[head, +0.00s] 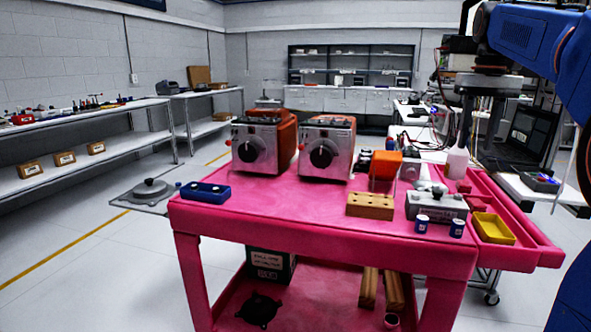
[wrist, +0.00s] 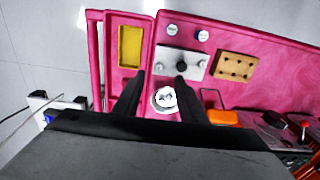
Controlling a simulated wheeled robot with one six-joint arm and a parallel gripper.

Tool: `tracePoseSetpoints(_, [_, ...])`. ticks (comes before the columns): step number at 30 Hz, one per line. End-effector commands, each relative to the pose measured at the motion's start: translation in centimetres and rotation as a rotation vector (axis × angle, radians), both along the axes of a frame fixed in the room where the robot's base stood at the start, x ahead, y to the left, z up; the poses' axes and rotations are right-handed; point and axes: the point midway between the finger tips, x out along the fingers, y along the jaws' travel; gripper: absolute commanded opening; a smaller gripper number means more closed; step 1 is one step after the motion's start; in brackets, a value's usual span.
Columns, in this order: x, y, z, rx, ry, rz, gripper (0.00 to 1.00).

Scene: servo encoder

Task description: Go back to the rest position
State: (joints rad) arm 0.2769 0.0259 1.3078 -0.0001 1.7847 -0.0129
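My gripper (head: 480,135) hangs from my blue arm at the upper right of the head view, pointing down above the far right part of the pink cart (head: 300,220). In the wrist view my gripper (wrist: 159,77) shows two dark fingers spread apart. A small whitish round item (wrist: 165,98) appears between them, beyond the fingers on the cart; nothing is clearly held. The finger ends partly overlap the background in the head view, so their exact height is hard to judge.
The cart carries two orange-backed machines with dials (head: 323,150), a wooden block (head: 370,205), a metal block (head: 436,206), a yellow tray (head: 493,229), a blue tray (head: 205,192) and a white bottle (head: 457,163). Shelves (head: 90,125) line the left wall.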

Motion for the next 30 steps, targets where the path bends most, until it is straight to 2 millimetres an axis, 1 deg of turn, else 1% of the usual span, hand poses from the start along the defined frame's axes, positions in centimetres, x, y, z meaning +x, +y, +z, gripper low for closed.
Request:
tracePoseSetpoints(8, [-2.4,2.0,-1.5,-0.009,-0.034,0.025,0.38])
tracePoseSetpoints(11, [-3.7,3.1,-2.4,-0.014,-0.051,0.038,0.38])
tracePoseSetpoints(14, [-5.5,4.4,-3.7,-0.020,-0.075,0.055,0.38])
tracePoseSetpoints(17, [-7.7,5.9,-5.6,-0.025,-0.106,0.077,0.38])
tracePoseSetpoints(23, [-12.4,8.5,-9.9,-0.037,-0.167,0.118,0.38])
tracePoseSetpoints(29, [-17.1,10.8,-15.2,-0.044,-0.228,0.161,0.38])
tracePoseSetpoints(30, [-18.1,11.2,-16.3,-0.045,-0.240,0.169,0.38])
